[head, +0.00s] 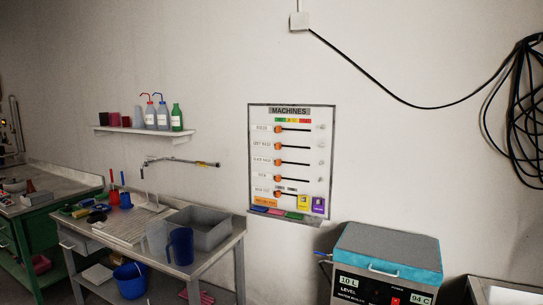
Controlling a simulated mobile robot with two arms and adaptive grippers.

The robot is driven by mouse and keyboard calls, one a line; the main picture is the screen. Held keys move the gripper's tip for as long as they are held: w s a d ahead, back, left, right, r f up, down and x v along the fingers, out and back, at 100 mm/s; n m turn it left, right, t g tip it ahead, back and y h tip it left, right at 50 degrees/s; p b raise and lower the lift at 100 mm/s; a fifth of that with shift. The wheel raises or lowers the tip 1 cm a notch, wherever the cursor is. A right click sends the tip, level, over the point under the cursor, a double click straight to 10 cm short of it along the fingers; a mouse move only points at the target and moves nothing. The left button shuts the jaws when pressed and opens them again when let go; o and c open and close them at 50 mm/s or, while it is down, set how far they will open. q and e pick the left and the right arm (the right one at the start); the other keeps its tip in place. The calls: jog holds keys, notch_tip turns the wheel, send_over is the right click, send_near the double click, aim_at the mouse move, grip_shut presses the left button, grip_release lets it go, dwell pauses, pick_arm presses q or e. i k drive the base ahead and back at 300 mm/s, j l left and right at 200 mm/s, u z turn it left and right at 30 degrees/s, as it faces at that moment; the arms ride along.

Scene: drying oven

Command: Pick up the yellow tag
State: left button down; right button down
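A white board (291,155) headed "MACHINES" hangs on the wall near the middle of the head view. A small yellow card (303,203), possibly the yellow tag, is at its lower right, left of a purple card (318,204). An orange label (265,202) is at its lower left. Small pink, green and blue pieces lie along the ledge (285,216) at the bottom edge. Orange knobs with black bars run down the board. Neither of my grippers is in view.
A metal table (215,254) with a grey bin (206,229) and blue jug (181,246) stands left of the board. A shelf (140,131) holds bottles. Black cable (520,120) hangs at far right.

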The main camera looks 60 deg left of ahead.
aim_at(304, 206)
jog(key=u, duration=2.1)
